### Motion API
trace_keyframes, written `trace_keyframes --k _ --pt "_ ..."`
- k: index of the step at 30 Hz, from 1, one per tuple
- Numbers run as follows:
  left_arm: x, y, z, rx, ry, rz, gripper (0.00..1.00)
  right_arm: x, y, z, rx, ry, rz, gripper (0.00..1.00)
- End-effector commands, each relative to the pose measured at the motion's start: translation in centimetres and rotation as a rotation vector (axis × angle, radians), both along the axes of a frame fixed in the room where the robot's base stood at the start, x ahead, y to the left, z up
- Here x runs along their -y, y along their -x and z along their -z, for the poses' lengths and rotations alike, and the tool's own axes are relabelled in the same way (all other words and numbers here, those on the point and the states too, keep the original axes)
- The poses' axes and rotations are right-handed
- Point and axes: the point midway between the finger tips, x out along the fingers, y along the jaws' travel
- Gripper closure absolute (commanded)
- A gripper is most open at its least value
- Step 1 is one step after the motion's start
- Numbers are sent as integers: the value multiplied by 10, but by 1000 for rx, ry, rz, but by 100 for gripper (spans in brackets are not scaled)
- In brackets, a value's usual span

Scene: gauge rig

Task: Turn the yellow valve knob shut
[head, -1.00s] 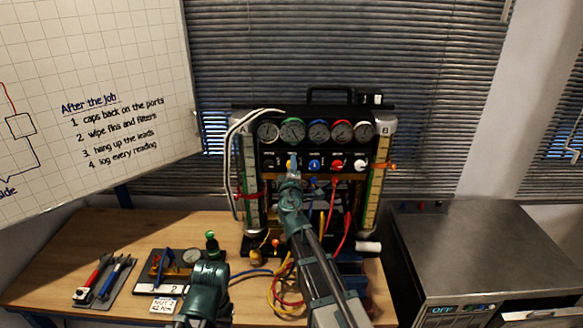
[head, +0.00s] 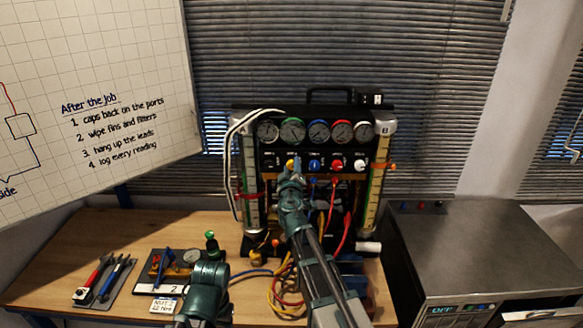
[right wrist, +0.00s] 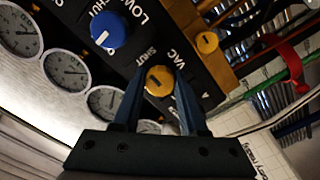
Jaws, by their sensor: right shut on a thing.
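The yellow valve knob (head: 291,163) is at the left end of the knob row on the gauge panel. In the right wrist view the yellow knob (right wrist: 159,80) lies between the two fingers of my right gripper (right wrist: 160,84), which is shut on it. "SHUT" and "VAC" are printed beside it; I cannot read its pointer surely. In the head view my right gripper (head: 295,172) reaches up to the panel and partly covers the knob from below. My left arm shows at the bottom, but its gripper is not visible.
A blue knob (head: 314,165), red knob (head: 337,165) and white knob (head: 361,166) sit to the right. Several gauges are above. Coloured hoses (head: 283,283) hang below. Tools (head: 103,279) lie at the left of the bench. A grey cabinet (head: 470,245) stands right.

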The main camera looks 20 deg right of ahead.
Motion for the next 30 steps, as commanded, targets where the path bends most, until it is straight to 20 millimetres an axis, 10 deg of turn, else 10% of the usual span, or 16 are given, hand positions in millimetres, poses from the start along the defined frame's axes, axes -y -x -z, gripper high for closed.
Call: trace_keyframes --k 13,14,18,30 --pt "0 0 1 0 0 0 41 0 2 1 3 -12 -1 100" --pt "0 0 1 0 0 0 41 0 2 1 3 -12 -1 55" --pt "0 0 1 0 0 0 41 0 1 1 2 -10 -1 29" --pt "0 0 0 0 0 0 41 -1 3 0 2 -8 0 28"
